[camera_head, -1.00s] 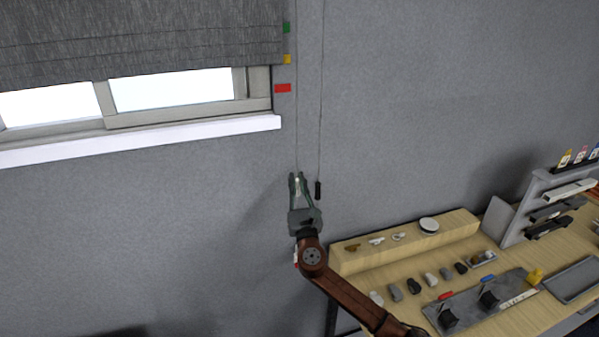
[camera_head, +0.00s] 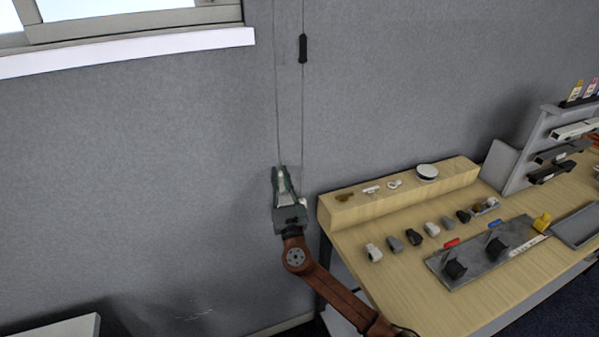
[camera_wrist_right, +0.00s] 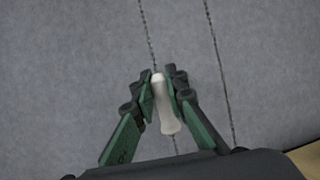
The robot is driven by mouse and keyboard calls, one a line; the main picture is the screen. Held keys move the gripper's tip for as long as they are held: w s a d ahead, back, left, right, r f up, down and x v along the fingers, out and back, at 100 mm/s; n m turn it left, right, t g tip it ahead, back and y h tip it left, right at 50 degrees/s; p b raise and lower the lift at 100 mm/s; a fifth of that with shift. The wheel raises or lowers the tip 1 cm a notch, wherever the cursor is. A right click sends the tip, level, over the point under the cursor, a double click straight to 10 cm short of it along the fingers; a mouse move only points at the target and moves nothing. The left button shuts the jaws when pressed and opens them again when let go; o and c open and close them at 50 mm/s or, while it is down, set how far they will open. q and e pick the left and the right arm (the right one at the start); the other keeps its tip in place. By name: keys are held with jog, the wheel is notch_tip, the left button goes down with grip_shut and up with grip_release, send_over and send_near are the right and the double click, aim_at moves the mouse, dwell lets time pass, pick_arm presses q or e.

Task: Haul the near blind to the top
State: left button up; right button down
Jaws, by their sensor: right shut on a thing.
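My right gripper (camera_head: 281,175) is shut on a pale pull knob (camera_wrist_right: 162,100) on the left cord (camera_head: 277,110), in front of the grey wall. In the right wrist view the fingers (camera_wrist_right: 160,85) press on the knob from both sides and the cord runs up from it. A second cord with a black weight (camera_head: 303,48) hangs just to the right, the weight well above my gripper. The blind itself is out of view now; only the lower part of the window (camera_head: 130,10) shows at the upper left. My left gripper is not in view.
A white window sill (camera_head: 130,50) juts out at the upper left. A wooden bench (camera_head: 400,290) stands at the right with several small grey parts, a metal plate and a rack (camera_head: 545,150). A pale surface (camera_head: 60,328) shows at the lower left. The wall around my gripper is clear.

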notch_tip(320, 180, down, 2)
jog(key=shift+a, duration=0.15)
jog(key=c, duration=2.2)
grip_release()
jog(key=shift+w+r, duration=0.1)
jog(key=shift+r, duration=0.15)
jog(key=shift+r, duration=0.1)
jog(key=shift+r, duration=0.2)
notch_tip(320, 180, up, 9)
jog(key=shift+r, duration=0.2)
